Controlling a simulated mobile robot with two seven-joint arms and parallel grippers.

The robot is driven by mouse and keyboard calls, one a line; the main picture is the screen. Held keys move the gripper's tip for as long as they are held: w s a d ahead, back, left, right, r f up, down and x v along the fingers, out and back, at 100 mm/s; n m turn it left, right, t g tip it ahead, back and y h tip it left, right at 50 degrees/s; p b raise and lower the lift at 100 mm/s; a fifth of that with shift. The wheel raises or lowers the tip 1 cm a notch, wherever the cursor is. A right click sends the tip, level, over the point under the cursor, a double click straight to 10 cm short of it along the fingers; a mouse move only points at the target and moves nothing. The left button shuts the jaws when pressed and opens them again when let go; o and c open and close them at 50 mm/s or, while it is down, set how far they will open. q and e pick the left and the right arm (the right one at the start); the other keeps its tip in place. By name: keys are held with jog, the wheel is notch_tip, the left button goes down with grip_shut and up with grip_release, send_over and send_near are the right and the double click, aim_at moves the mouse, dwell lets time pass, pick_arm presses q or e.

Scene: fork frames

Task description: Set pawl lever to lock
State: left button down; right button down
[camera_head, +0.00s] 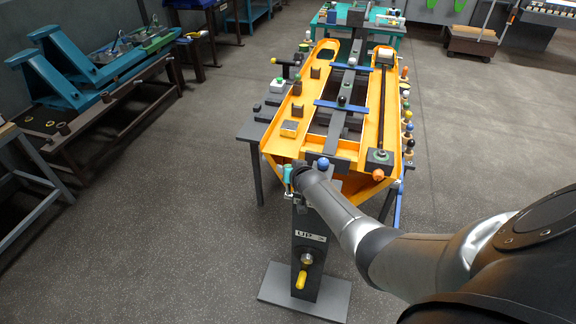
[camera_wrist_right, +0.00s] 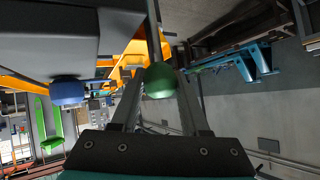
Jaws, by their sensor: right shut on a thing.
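My right arm comes in from the right, and my right gripper (camera_head: 293,170) is at the near left end of an orange frame (camera_head: 369,137). In the right wrist view, my right gripper (camera_wrist_right: 158,88) is shut on a dark green ball knob (camera_wrist_right: 160,81) on a thin dark rod. The knob sits between the fingertips. I cannot tell from a label whether this is the pawl lever. A blue ball knob (camera_head: 323,163) is just right of the gripper; it also shows in the right wrist view (camera_wrist_right: 67,91). My left gripper is not in view.
Below the frame's near end stands a dark post (camera_head: 309,235) with an "UP" label and a yellow handle (camera_head: 301,280). The frame lies on a grey table (camera_head: 253,130). Colored knobs line its right side. Open floor lies left and right.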

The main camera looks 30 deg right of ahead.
jog(key=shift+w+d, duration=0.1)
jog(key=shift+d, duration=0.05)
dwell(0.3)
jog(key=shift+c, duration=2)
grip_release()
jog(key=shift+s+a+r+p, duration=0.2)
jog(key=shift+s+r+p, duration=0.25)
jog(key=shift+p, duration=0.15)
jog(key=p+v, duration=0.4)
jog(key=v, duration=1)
jog(key=shift+d+p, duration=0.15)
jog(key=shift+p, duration=0.2)
